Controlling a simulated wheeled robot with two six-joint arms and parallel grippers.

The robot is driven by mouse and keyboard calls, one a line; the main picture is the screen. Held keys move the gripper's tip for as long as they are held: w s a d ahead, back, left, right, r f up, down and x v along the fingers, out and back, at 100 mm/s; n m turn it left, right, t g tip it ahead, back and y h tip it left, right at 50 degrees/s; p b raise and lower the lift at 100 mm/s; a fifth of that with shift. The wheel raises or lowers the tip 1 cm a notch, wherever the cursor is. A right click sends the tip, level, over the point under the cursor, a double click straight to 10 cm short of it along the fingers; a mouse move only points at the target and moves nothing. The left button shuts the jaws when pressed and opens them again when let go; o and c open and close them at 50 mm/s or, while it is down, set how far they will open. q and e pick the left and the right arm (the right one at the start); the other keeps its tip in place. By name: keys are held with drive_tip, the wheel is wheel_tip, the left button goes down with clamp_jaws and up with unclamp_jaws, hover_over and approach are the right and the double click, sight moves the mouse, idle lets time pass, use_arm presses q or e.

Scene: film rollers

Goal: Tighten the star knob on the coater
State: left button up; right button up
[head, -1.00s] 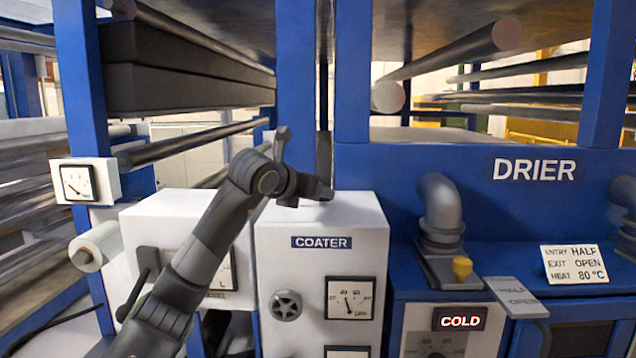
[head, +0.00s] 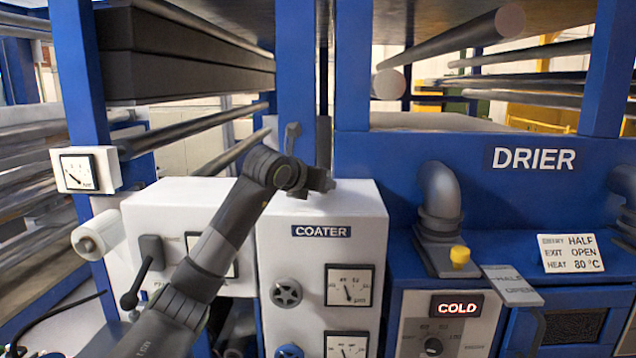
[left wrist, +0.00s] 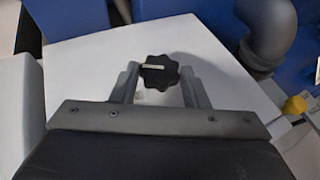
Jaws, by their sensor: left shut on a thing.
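The coater (head: 335,213) is a white cabinet with a blue label on its front. In the left wrist view, the black star knob (left wrist: 160,71) with a pale mark stands above the white coater top (left wrist: 75,75). My left gripper (head: 324,181) reaches over the coater top from the left. In the left wrist view its two grey fingers (left wrist: 160,84) stand on either side of the knob, shut on it. The gripper hides the knob in the head view. My right gripper is in neither view.
A grey handwheel (head: 287,292), a blue knob (head: 290,350) and dials (head: 350,286) are on the coater front. A black-handled lever (head: 148,262) is at left. The drier's grey elbow pipe (head: 440,195) and yellow knob (head: 460,255) stand to the right.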

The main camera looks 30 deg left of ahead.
use_arm(q)
drive_tip(key=shift+a+h, duration=0.15)
drive_tip(key=shift+h, duration=0.15)
drive_tip(key=shift+a+m+h+b, duration=0.1)
drive_tip(key=shift+m+h+b, duration=0.25)
drive_tip(key=shift+m+h, duration=0.3)
drive_tip(key=shift+a+r+m+h, duration=0.1)
drive_tip(key=shift+a+m+h, duration=0.1)
drive_tip(key=shift+m+h, duration=0.55)
drive_tip(key=m+h, duration=0.1)
drive_tip(key=m+h+p, duration=0.1)
drive_tip(key=g+h, duration=0.1)
drive_tip(key=shift+w+a+r+m, duration=0.15)
drive_tip(key=shift+a+m, duration=0.1)
drive_tip(key=shift+m, duration=0.15)
drive_tip(key=shift+a+m+g+h+p, duration=0.15)
drive_tip(key=shift+m+g+h+p, duration=0.45)
drive_tip(key=shift+m+h+p, duration=0.5)
drive_tip(key=o, duration=1)
drive_tip(key=shift+f, duration=0.2)
drive_tip(key=shift+a, duration=0.1)
